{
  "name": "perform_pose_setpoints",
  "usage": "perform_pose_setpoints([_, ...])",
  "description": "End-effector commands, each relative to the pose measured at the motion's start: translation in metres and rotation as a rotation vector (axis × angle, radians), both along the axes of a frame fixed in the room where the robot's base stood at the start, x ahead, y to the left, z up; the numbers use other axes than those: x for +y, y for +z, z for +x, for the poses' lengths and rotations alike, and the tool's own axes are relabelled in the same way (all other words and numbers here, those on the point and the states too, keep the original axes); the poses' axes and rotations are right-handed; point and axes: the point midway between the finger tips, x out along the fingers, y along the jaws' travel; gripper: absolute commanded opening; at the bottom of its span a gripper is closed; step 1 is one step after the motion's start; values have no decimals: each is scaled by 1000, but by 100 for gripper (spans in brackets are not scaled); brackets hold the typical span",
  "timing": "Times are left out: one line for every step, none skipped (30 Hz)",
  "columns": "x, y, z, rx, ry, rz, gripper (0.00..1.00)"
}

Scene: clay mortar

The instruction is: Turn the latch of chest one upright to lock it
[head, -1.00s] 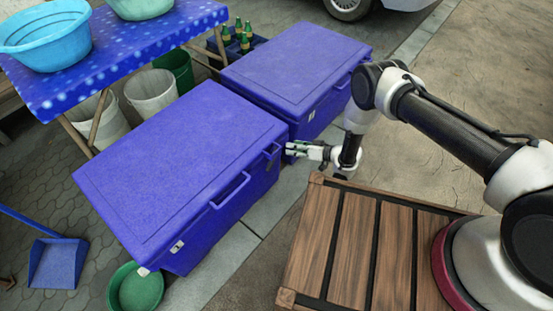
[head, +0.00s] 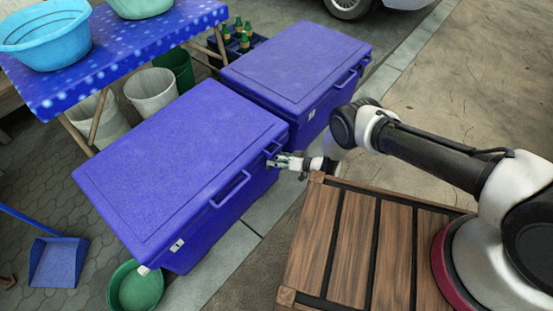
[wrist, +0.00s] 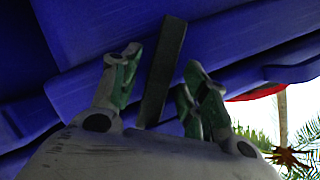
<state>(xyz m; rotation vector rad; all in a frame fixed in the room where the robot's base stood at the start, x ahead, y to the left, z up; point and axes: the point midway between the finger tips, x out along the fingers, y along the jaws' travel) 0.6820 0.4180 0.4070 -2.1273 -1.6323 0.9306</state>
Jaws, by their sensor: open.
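Two blue chests stand end to end: the near chest (head: 175,170) and the far chest (head: 295,65). Both lids are down. I cannot tell from any label which is chest one. My gripper (head: 279,161) is at the front of the near chest, close to its far corner, below the lid edge. In the wrist view, my gripper (wrist: 162,64) is open, its green-padded fingers on either side of a dark flat latch bar (wrist: 168,62). The bar stands slightly tilted in that view. Whether a finger touches it I cannot tell. The gripper hides the latch in the head view.
A slatted wooden crate top (head: 355,245) lies right of the near chest, in front of my base. A handle (head: 230,189) sticks out of the near chest's front. A table with blue cloth (head: 130,50) and basins stands behind. A green basin (head: 135,287) sits at the chest's near end.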

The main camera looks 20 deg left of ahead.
Motion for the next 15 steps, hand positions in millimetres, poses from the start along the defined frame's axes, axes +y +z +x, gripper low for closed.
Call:
perform_pose_setpoints([0,0,0,0,0,0,45])
perform_pose_setpoints([0,0,0,0,0,0,43])
perform_pose_setpoints([0,0,0,0,0,0,36])
perform_pose_setpoints([0,0,0,0,0,0,30])
perform_pose_setpoints([0,0,0,0,0,0,25])
perform_pose_setpoints([0,0,0,0,0,0,17])
perform_pose_setpoints([0,0,0,0,0,0,12])
perform_pose_setpoints([0,0,0,0,0,0,6])
perform_pose_setpoints([0,0,0,0,0,0,0])
perform_pose_setpoints([0,0,0,0,0,0,0])
perform_pose_setpoints([0,0,0,0,0,0,0])
perform_pose_setpoints([0,0,0,-1,0,-1,0])
perform_pose_setpoints([0,0,0,-1,0,-1,0])
perform_pose_setpoints([0,0,0,-3,0,-1,0])
perform_pose_setpoints([0,0,0,-6,0,-2,0])
